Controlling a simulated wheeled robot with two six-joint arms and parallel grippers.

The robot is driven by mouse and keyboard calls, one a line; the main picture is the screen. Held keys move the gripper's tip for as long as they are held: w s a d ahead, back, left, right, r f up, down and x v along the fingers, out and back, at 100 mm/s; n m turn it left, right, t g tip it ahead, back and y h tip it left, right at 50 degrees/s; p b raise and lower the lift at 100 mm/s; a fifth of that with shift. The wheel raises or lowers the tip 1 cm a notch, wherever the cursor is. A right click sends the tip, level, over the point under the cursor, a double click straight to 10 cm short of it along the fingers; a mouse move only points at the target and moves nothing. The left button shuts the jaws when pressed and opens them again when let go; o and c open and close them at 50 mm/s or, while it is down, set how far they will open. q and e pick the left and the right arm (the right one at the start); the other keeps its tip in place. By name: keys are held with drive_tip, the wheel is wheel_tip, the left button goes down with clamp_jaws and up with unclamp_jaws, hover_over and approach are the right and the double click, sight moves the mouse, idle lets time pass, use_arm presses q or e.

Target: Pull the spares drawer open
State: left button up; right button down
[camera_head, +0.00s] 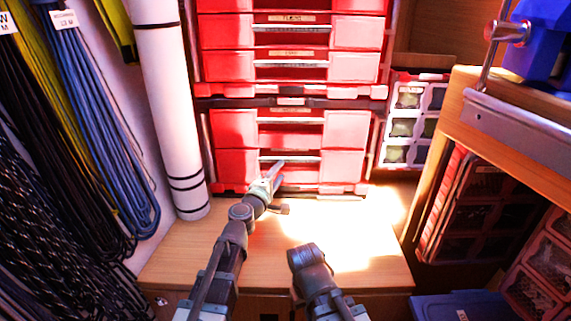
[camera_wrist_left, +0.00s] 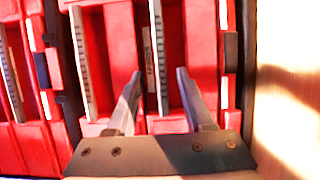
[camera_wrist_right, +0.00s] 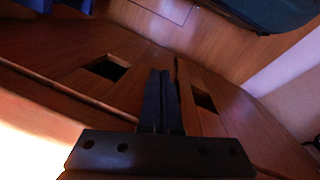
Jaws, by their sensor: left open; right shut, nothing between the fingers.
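Red drawers with silver bar handles stand at the back of the wooden worktop. The labels are too small or blurred to read, so I cannot tell which is the spares drawer. My left gripper (camera_head: 275,173) is open in front of the lowest drawer (camera_head: 340,168). In the left wrist view, that drawer's bar handle (camera_wrist_left: 158,45) runs between the open fingertips (camera_wrist_left: 158,78); I cannot tell whether they touch it. The drawer looks closed. My right gripper (camera_wrist_right: 160,80) is shut and empty, away from the drawers, over wooden panels.
A white roll (camera_head: 170,100) stands left of the drawers, beside hanging coiled lines (camera_head: 100,130). A small-parts case (camera_head: 408,125) is right of them. A wooden shelf with a metal edge (camera_head: 515,125) juts in at the right. The worktop (camera_head: 370,262) in front is clear.

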sight(289, 160)
use_arm(q)
drive_tip(key=x, duration=0.6)
drive_tip(key=shift+w+d, duration=0.1)
drive_tip(key=shift+w, duration=0.15)
clamp_jaws()
idle(1.1)
